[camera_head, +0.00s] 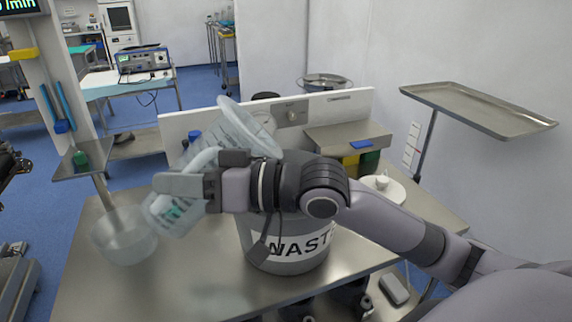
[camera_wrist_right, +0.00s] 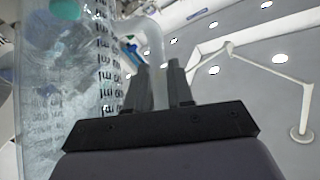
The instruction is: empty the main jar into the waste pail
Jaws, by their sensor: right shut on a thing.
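The main jar (camera_head: 222,135) is a clear, graduated jug, tilted in the head view with its wide rim at the upper right and its base low at the left. My right gripper (camera_head: 192,184) is shut on its handle; the right wrist view shows the handle (camera_wrist_right: 152,45) at the fingers and the printed jar wall (camera_wrist_right: 85,100) at left. The grey waste pail (camera_head: 290,262), lettered "WAST…", stands on the steel table below and right of the jar. My wrist hides the pail's mouth. I cannot tell how much the jar holds. My left gripper is not in view.
A clear bowl (camera_head: 125,240) stands on the steel table (camera_head: 190,290) left of the pail. A low panel (camera_head: 335,108) runs along the table's back. A steel tray stand (camera_head: 478,112) is at right. The table's front left is clear.

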